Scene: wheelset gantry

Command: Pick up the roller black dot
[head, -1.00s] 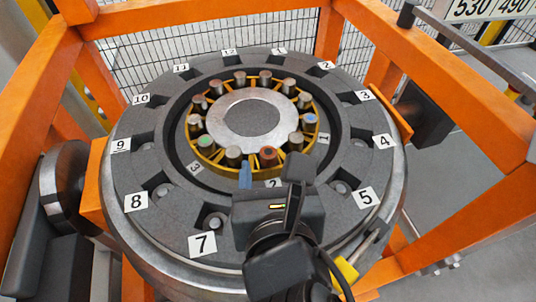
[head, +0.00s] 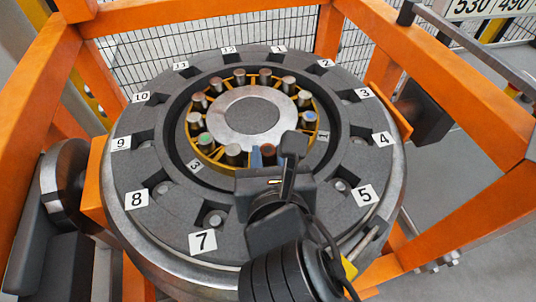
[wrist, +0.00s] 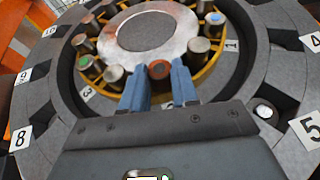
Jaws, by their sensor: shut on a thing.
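A roller with a reddish-brown top and a dark centre (wrist: 159,69) stands upright in the yellow cage at the near side of the ring. It also shows in the head view (head: 268,150), partly hidden by my gripper. My gripper (wrist: 160,80) has one blue finger on each side of this roller and is shut on it. In the head view my gripper (head: 268,156) comes in from the front, and its body hides the near part of the cage. No other roller shows a clear black dot; one has a green top (head: 205,139) and one a blue top (head: 308,117).
Several rollers stand around the metal centre disc (head: 285,110) in the yellow cage. A dark ring (head: 150,190) with numbered plates and notches surrounds them. Orange frame beams (head: 490,100) rise at the sides and back.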

